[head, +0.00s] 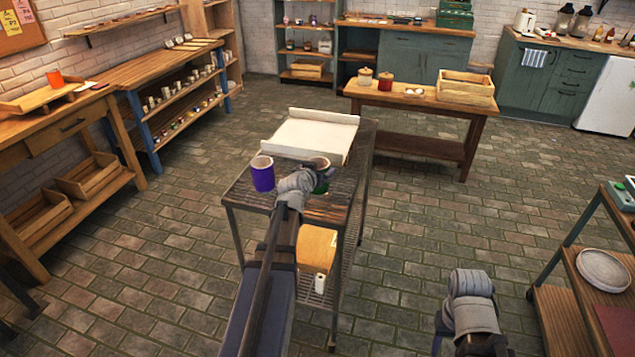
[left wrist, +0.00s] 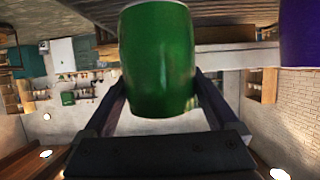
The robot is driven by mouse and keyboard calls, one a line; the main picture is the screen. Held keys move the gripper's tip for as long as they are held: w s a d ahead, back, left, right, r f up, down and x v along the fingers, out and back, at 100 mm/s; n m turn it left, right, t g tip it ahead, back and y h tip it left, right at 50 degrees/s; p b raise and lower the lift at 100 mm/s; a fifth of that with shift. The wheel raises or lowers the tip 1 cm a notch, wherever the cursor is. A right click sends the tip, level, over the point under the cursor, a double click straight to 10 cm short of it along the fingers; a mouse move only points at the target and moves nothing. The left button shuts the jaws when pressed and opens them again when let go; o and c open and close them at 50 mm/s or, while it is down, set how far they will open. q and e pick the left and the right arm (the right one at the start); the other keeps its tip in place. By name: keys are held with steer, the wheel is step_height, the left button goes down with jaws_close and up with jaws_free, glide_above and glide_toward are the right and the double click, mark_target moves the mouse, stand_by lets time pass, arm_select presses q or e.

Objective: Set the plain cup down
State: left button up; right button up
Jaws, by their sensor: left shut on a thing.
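A green cup (left wrist: 158,60) is between the two fingers of my left gripper (left wrist: 160,100), which is shut on it. In the head view the green cup (head: 322,186) is mostly hidden behind the gripper, with its rim showing. It is over the slatted top of the metal cart (head: 245,198); I cannot tell whether it touches. A purple cup (head: 263,175) stands upright on the cart to its left, apart from it. Its edge shows in the left wrist view (left wrist: 300,32). My right arm is at the bottom right, and its fingers do not show.
A whitish tray (head: 312,137) lies on the cart's far part, behind the cups. A box (head: 317,250) is on the cart's lower shelf. A wooden table (head: 420,103) with jars and a crate stands beyond. A shelf (head: 603,272) with a plate is at right.

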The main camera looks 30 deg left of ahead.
arm_select(q)
steer(key=shift+f+b, duration=1.15)
steer(key=shift+f, duration=0.4)
arm_select(e)
steer(key=shift+f, duration=1.55)
arm_select(q)
steer(key=shift+f, duration=0.1)
arm_select(e)
steer(key=shift+f, duration=0.1)
arm_select(q)
steer(key=shift+f, duration=0.15)
steer(key=o, duration=1.3)
steer(key=shift+r, duration=0.25)
